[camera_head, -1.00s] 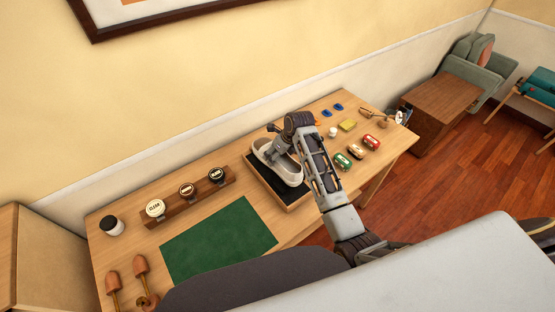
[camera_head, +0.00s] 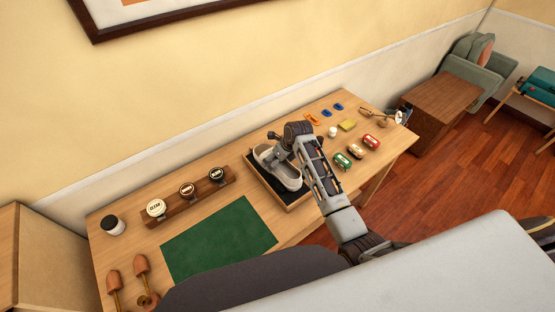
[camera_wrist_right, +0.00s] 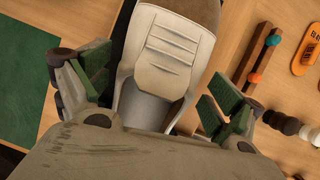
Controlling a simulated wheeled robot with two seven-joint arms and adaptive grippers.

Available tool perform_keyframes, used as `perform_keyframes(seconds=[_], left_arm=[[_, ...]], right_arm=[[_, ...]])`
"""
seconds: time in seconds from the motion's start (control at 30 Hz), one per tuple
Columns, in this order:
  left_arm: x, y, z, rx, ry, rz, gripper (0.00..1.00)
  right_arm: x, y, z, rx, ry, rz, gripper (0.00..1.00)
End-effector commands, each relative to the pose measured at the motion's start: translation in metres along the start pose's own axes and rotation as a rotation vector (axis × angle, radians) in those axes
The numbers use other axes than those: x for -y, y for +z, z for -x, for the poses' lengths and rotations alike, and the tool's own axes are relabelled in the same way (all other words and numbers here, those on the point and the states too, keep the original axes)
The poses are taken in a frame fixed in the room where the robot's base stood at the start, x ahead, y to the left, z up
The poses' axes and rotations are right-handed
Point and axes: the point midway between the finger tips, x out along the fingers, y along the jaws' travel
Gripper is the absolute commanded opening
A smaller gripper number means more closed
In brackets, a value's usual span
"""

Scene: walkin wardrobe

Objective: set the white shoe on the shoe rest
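The white shoe (camera_head: 291,181) sits in a shallow wooden tray with a dark lining (camera_head: 289,206), at the middle of the table. I take this tray as the shoe rest. In the right wrist view the shoe (camera_wrist_right: 165,60) lies between the two green-padded fingers of the right gripper (camera_wrist_right: 158,95). Gaps show on both sides, so the gripper is open around it. My left gripper is out of view.
To the right are an orange item (camera_head: 312,119), a yellow block (camera_head: 347,125) and several small tins (camera_head: 371,141).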

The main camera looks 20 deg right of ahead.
Motion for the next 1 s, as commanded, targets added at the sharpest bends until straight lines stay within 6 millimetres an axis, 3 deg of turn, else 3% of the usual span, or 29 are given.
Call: perform_keyframes(seconds=[0.57,1.0], left_arm=[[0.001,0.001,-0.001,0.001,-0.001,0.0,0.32],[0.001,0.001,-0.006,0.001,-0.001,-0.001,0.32]], right_arm=[[0.0,0.001,0.007,0.001,0.0,0.0,0.97],[0.0,0.001,0.049,0.003,0.0,0.0,0.97]])
